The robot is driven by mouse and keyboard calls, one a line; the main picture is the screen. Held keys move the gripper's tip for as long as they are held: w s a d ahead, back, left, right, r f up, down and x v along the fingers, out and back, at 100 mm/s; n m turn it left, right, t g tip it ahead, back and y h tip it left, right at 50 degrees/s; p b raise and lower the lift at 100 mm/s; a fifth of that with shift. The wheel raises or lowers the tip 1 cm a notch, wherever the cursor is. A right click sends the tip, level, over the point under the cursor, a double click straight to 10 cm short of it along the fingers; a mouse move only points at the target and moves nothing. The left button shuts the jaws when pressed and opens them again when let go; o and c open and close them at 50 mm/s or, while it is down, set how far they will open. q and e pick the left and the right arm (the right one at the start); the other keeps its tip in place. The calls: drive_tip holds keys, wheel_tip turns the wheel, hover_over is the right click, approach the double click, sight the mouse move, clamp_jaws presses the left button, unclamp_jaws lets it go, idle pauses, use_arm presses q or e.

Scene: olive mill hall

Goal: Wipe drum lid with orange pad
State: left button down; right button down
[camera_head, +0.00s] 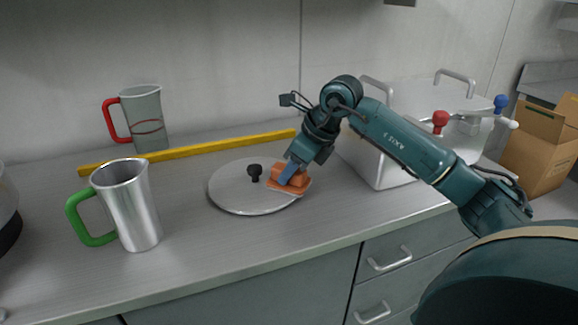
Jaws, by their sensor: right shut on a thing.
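The drum lid (232,196) is a flat grey disc with a black knob (254,172) near its middle, lying on the counter. The orange pad (290,184) is at the right part of the lid, right of the knob, and appears to rest on it. My right gripper (289,174) is shut on the pad from above, its blue fingers partly covering it. The pad hides a bit of the lid's right rim. My left gripper is not in view.
A metal jug with a green handle (132,208) stands left of the lid. A grey jug with a red handle (146,120) stands behind. A yellow bar (200,149) lies behind the lid. A white box-like unit (384,172) stands right. The counter's front strip is clear.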

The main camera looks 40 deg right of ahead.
drive_tip(key=shift+s, duration=0.1)
drive_tip(key=shift+w+d+r+p, duration=0.1)
drive_tip(key=shift+w+d+p, duration=0.05)
drive_tip(key=shift+w+p, duration=0.25)
drive_tip(key=shift+w+d+r+p, duration=0.1)
drive_tip(key=shift+w+p, duration=0.2)
drive_tip(key=shift+w, duration=0.2)
drive_tip(key=shift+w+d+f+p, duration=0.1)
drive_tip(key=shift+w+d+p, duration=0.15)
drive_tip(key=shift+w, duration=0.35)
drive_tip(key=shift+w+d+r+p, duration=0.15)
drive_tip(key=shift+w+p, duration=0.1)
drive_tip(key=shift+w, duration=0.3)
drive_tip(key=shift+w+d+f+p, duration=0.15)
drive_tip(key=shift+w+d+p, duration=0.1)
drive_tip(key=shift+w, duration=0.35)
drive_tip(key=shift+w+d+f, duration=0.1)
drive_tip(key=shift+w+d, duration=0.05)
drive_tip(key=shift+w, duration=0.3)
drive_tip(key=shift+w+d+f, duration=0.1)
drive_tip(key=shift+w, duration=0.35)
drive_tip(key=shift+p, duration=0.35)
wheel_tip(320, 180, up, 6)
drive_tip(key=p, duration=0.4)
drive_tip(key=shift+p, duration=0.4)
drive_tip(key=shift+r, duration=0.15)
wheel_tip(320, 180, up, 3)
drive_tip(key=shift+f+p, duration=0.1)
drive_tip(key=shift+p, duration=1.1)
